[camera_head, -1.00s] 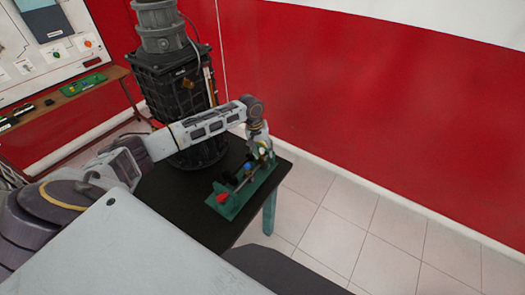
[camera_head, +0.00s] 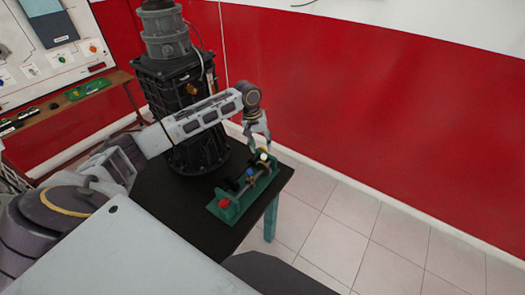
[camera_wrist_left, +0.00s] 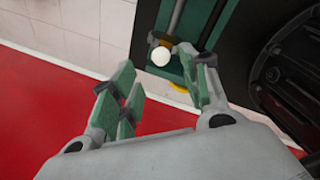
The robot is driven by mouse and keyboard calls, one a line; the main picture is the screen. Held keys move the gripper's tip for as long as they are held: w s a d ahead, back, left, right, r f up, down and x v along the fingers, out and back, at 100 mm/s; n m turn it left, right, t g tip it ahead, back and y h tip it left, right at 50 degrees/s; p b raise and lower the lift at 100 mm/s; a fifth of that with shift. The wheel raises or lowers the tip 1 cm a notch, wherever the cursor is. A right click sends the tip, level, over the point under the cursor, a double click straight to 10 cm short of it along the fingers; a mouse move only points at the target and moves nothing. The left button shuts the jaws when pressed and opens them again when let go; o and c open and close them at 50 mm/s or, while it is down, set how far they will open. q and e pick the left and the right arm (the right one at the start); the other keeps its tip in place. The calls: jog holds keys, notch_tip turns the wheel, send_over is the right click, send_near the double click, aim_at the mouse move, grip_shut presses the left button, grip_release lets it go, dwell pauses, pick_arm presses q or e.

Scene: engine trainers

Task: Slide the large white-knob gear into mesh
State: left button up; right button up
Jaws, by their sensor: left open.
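The white knob (camera_head: 264,157) stands near the far right end of the green gear trainer (camera_head: 228,212) on the black table. In the left wrist view the white knob (camera_wrist_left: 161,56) is beyond the fingertips, nearer the right finger, with a brown and yellow part beside it. The gear under the knob is mostly hidden. My left gripper (camera_head: 256,146) is open and empty just above the knob's end of the trainer; its spread green-padded fingers also show in the left wrist view (camera_wrist_left: 165,95). A blue knob (camera_head: 249,172) and a red knob (camera_head: 224,203) are along the trainer.
A large black cylindrical machine (camera_head: 180,110) stands on the table (camera_head: 160,205) behind the trainer, close to my left forearm. A red wall (camera_head: 380,110) is beyond the table. Tiled floor (camera_head: 340,235) is free at the right.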

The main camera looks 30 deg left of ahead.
pick_arm(q)
jog(key=shift+s+a+r, duration=0.15)
jog(key=shift+a+r, duration=0.05)
jog(key=shift+r, duration=0.9)
jog(key=shift+s+a+r, duration=0.1)
jog(key=shift+a+r, duration=0.05)
jog(key=shift+r, duration=0.9)
